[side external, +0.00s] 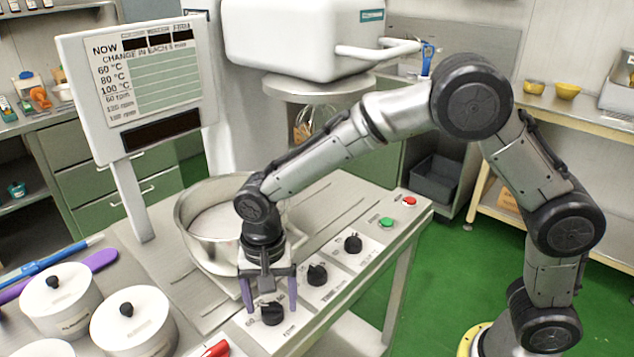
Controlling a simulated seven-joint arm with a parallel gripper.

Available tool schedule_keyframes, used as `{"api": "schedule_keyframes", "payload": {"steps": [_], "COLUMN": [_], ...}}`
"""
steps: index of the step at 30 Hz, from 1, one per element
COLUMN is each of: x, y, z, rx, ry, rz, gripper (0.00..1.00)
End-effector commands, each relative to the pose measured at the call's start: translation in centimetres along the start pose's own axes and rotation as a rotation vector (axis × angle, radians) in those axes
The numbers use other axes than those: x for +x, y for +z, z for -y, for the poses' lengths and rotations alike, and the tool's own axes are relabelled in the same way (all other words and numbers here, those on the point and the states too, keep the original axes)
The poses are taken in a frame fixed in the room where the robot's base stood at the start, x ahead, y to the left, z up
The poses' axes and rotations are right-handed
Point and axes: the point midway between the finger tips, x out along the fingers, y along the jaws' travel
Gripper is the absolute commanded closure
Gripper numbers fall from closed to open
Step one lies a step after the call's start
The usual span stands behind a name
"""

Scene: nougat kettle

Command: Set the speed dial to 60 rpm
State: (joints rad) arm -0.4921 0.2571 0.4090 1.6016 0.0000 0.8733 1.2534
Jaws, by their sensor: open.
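The speed dial (273,313) is a black knob on a white plate marked rpm, the nearest of three dials along the table's front edge. My gripper (270,300) points down over it, with its two purple-tipped fingers apart, one on each side of the knob in this view. I cannot tell whether the fingers touch the knob. The dial's pointer setting is too small to read. The display board (135,80) lists 60, 80 and 100 °C and rows of rpm values; its smaller text is hard to read.
Two more black dials, a middle one (317,275) and a far one (353,243), stand close by. Beyond them are a green button (387,222) and a red button (410,201). A steel kettle (188,240) sits behind my gripper. White lidded jars (133,322) stand at left.

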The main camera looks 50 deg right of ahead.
Motion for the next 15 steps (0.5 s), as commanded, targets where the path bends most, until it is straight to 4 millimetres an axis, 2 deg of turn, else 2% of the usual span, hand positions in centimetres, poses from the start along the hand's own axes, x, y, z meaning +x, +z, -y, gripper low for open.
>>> {"api": "schedule_keyframes", "payload": {"steps": [8,15], "x": [-0.1,-4.8], "y": [0.0,-0.1], "z": [-0.1,0.0], "rx": [0.3,0.289], "ry": [0.001,-0.003], "rz": [0.0,0.0], "gripper": [0.2,0.2]}}
